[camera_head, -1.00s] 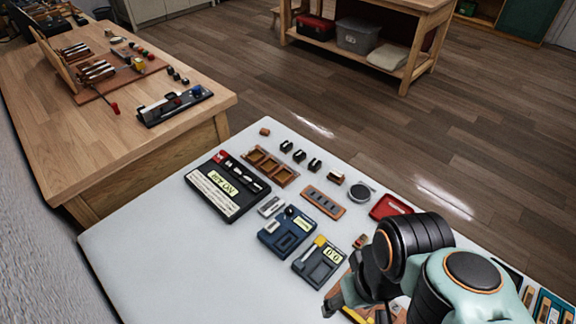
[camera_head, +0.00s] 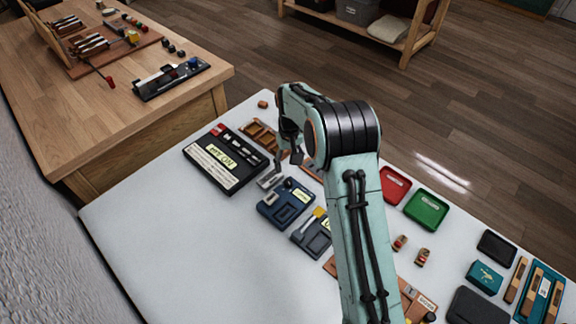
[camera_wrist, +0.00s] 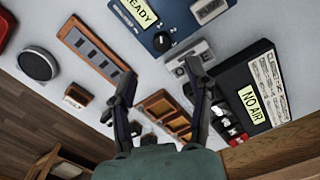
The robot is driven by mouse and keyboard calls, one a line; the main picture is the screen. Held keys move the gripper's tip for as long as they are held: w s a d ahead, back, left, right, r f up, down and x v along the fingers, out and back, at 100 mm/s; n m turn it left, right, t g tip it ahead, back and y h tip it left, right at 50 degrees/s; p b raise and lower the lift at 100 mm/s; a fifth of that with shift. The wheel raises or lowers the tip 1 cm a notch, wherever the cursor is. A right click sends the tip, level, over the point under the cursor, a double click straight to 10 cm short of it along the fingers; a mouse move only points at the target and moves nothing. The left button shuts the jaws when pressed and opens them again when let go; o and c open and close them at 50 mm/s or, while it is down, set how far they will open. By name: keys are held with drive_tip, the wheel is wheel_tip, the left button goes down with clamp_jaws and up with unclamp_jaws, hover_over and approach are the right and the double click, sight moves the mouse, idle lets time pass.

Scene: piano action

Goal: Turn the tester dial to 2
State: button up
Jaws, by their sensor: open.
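A dark blue device (camera_head: 286,205) with a round black knob (camera_head: 288,183) sits on the pale table. In the wrist view the knob (camera_wrist: 162,42) shows at the device's edge, with a yellow READY label nearby. My gripper (camera_wrist: 162,80) is open and empty, above the table near a small grey slotted block (camera_wrist: 190,61).
A brown compartment tray (camera_wrist: 165,112) and a brown slotted strip (camera_wrist: 93,50) lie close under my fingers. Red (camera_head: 394,185) and green (camera_head: 427,209) trays are to the right. The front left of the table is clear. A wooden bench (camera_head: 120,100) stands behind left.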

sight(289, 181)
wheel_tip(289, 181, down, 7)
drive_tip(key=shift+s+a+f, duration=0.1)
idle(0.3)
clamp_jaws()
